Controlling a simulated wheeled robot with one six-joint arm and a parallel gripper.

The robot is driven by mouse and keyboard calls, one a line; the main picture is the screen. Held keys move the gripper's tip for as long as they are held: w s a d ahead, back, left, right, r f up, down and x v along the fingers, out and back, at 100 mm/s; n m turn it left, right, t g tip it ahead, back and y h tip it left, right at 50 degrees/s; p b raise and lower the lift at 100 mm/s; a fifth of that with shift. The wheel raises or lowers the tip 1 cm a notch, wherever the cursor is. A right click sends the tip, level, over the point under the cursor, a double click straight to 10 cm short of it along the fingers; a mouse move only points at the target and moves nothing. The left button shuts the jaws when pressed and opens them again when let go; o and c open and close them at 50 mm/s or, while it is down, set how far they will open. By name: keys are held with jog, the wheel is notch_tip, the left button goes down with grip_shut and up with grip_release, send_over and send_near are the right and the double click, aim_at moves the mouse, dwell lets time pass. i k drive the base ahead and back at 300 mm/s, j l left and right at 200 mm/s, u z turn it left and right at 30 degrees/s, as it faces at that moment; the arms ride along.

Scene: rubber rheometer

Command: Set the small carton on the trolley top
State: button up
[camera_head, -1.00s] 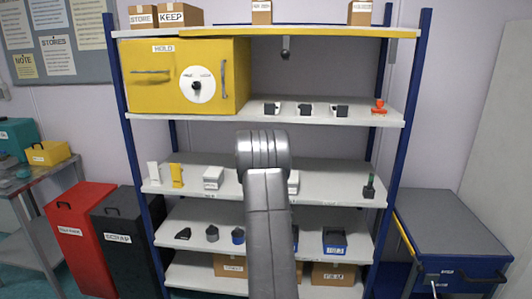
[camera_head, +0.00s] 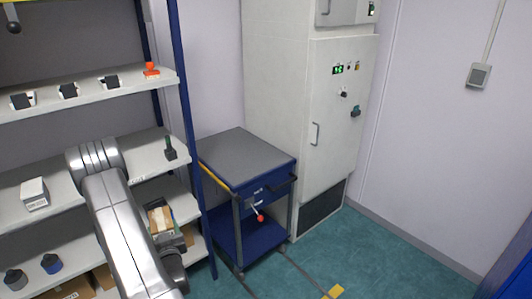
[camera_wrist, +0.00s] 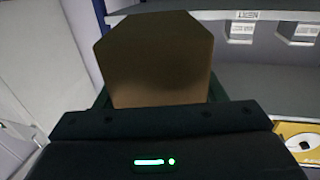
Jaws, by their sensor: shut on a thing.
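My gripper (camera_wrist: 158,92) is shut on a small brown carton (camera_wrist: 155,58), which fills the upper middle of the wrist view. In the head view a brown carton (camera_head: 160,219) with a pale strip shows beside my arm, in front of the shelf unit's right end; it appears to be the held one. My fingers are mostly hidden there by the arm. The trolley is blue with a flat grey top (camera_head: 245,158) and stands right of the shelf unit. Its top is bare, and the carton is apart from it, to its left.
The shelf unit's blue post (camera_head: 185,120) stands between my arm and the trolley. A tall pale cabinet (camera_head: 285,100) rises behind the trolley. A red-knobbed lever (camera_head: 259,217) sticks out at the trolley's front. Green floor (camera_head: 330,255) is open at right.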

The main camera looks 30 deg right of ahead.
aim_at(254, 164)
jog(key=i+l+z, duration=0.25)
jog(key=l+z, duration=0.15)
jog(key=i+l+z, duration=0.6)
jog(key=l+z, duration=0.15)
jog(key=i+l, duration=0.35)
jog(key=i, duration=0.3)
jog(key=l+z, duration=0.05)
